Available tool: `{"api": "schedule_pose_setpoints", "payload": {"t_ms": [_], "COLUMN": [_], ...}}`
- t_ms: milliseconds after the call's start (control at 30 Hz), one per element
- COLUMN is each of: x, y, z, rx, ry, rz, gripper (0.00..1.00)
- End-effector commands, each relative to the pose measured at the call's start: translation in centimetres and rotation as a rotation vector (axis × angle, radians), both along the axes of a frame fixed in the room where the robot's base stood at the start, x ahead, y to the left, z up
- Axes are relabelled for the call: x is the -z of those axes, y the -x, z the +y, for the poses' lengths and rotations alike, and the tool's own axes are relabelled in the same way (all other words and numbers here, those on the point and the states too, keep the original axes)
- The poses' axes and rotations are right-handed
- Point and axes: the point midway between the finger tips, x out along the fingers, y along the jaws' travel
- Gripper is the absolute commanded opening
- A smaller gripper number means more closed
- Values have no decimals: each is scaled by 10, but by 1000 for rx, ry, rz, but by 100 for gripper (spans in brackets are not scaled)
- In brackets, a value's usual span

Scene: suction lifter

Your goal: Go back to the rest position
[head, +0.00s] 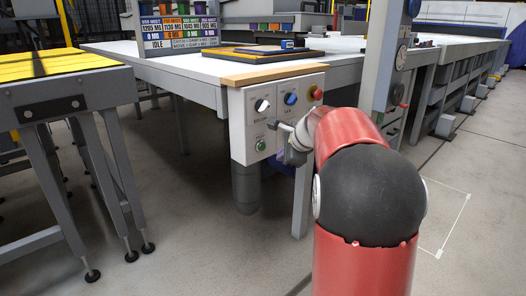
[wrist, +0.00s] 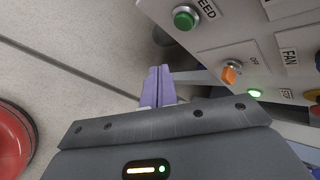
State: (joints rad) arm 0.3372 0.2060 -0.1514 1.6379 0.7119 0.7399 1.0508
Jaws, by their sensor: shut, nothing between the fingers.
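My gripper (head: 280,125) is at the end of my red arm, in front of the control panel (head: 240,120) in the head view. In the wrist view its two purple fingers (wrist: 158,82) lie together with nothing between them. The fingertips point past the panel's edge and appear apart from its controls. My arm hides part of the panel's lower right in the head view.
A yellow-topped table (head: 60,92) stands left. Open floor (head: 190,240) lies in front.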

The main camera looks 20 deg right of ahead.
Motion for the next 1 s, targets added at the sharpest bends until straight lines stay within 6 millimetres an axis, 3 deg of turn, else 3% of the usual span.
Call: {"api": "schedule_pose_setpoints", "payload": {"t_ms": [533, 667, 767, 900, 1000], "x": [0, -6, -12, -13, -4], "y": [4, 18, 48, 119, 174], "z": [-1, 16, 51, 110, 143], "rx": [-1, -70, -220, -538, -780], "ry": [1, 52, 164, 410, 600], "rz": [0, 4, 15, 33, 45], "gripper": [0, 0, 0, 0, 0]}}
